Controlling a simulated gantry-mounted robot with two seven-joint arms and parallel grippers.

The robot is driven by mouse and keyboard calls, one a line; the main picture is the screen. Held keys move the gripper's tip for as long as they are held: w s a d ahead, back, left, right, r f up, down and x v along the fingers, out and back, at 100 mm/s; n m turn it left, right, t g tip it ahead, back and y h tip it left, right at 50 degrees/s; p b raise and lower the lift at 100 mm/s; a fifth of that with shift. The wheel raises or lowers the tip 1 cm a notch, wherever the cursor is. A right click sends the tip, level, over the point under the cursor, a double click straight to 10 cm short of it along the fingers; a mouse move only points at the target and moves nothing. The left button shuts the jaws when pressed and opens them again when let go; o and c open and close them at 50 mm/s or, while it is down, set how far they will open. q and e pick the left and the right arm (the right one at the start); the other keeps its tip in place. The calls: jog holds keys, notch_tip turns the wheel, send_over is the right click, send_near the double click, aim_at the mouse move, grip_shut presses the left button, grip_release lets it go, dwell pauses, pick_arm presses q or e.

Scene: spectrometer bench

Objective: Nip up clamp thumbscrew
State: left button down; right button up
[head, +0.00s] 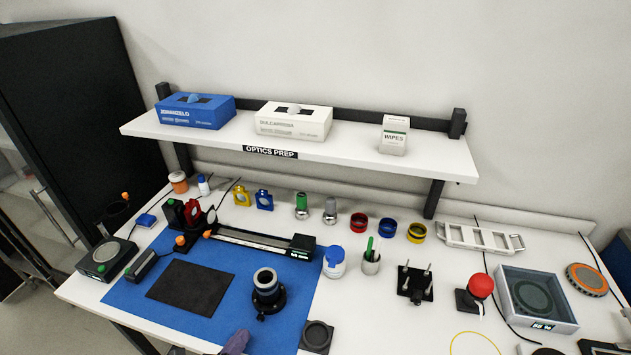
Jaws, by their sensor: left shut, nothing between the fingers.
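A dark optical rail (250,240) lies along the back of the blue mat. At its left end stand dark mounts, one with a red ring (193,213). Small orange knobs show beside them, one at the lower left (180,240) and one at the rail's near left end (207,234). I cannot tell which knob is the clamp thumbscrew, or how tight any is. A purple-grey shape at the bottom edge seems to be my left gripper (235,343), shut and empty. It is mostly cut off by the frame, well apart from the rail. My right gripper is not in view.
A black round mount (266,291) stands on the blue mat (130,296), right of a dark pad (190,289). A shelf (350,150) with boxes overhangs the back. The mat's front left is clear.

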aim_at(251, 328)
pick_arm(q)
jog(key=shift+w+d+b, duration=0.15)
jog(key=shift+w+d, duration=0.05)
jog(key=shift+w, duration=0.65)
jog(key=shift+w+d+b, duration=0.15)
jog(key=shift+w+d, duration=0.1)
jog(key=shift+w, duration=0.55)
jog(key=shift+w+d+b, duration=0.15)
jog(key=shift+w+d, duration=0.05)
jog(key=shift+w, duration=0.65)
